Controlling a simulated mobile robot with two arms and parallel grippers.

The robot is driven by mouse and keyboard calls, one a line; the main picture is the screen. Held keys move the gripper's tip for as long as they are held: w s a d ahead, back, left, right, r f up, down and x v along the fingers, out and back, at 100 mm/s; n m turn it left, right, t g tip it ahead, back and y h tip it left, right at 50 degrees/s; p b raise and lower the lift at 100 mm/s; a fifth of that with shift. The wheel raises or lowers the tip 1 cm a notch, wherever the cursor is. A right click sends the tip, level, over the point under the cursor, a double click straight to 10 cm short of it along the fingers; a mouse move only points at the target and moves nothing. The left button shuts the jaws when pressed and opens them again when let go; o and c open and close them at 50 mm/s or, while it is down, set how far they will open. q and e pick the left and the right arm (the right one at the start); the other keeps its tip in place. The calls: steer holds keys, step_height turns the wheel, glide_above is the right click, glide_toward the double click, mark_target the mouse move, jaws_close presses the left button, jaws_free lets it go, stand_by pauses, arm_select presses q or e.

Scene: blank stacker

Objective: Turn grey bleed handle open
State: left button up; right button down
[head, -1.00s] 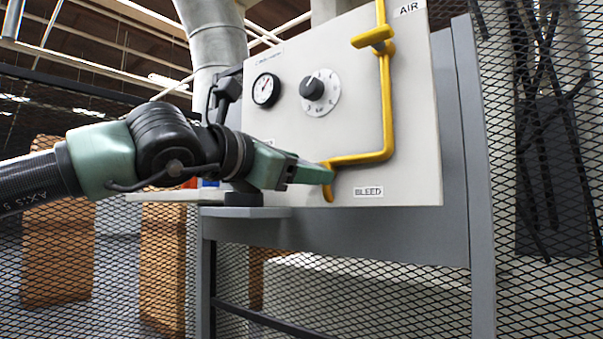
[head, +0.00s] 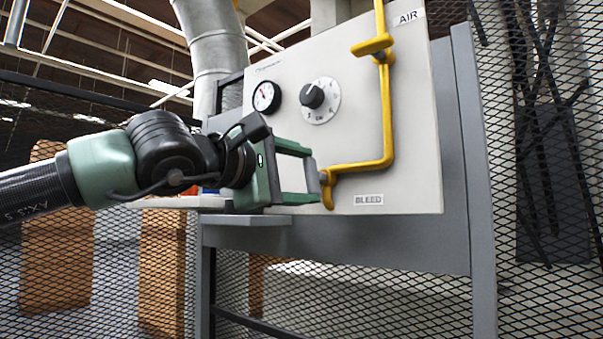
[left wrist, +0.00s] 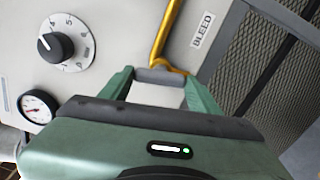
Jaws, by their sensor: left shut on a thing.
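The grey bleed handle (left wrist: 160,75) shows in the left wrist view as a short grey bar at the lower end of the yellow pipe (left wrist: 165,38). My left gripper (left wrist: 158,80) has its two green fingers on either side of the handle, shut on it. In the head view my left gripper (head: 314,180) is at the lower bend of the yellow pipe (head: 387,115), left of the BLEED label (head: 369,200). Both fingers show there, one above the other. My right gripper is not in view.
The pale panel (head: 420,150) carries a gauge (head: 266,96), a dial knob (head: 312,96) and a yellow handle (head: 372,45) near the AIR label. A grey shelf (head: 245,220) lies just below my gripper. Mesh fencing (head: 540,290) stands behind.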

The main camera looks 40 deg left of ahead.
arm_select(q)
steer(key=shift+m, duration=1.1)
steer(key=o, duration=1.4)
steer(key=s, duration=0.2)
steer(key=s+b, duration=0.1)
steer(key=s, duration=0.4)
steer(key=shift+s+a, duration=0.3)
steer(key=shift+s, duration=0.1)
steer(key=shift+f, duration=0.1)
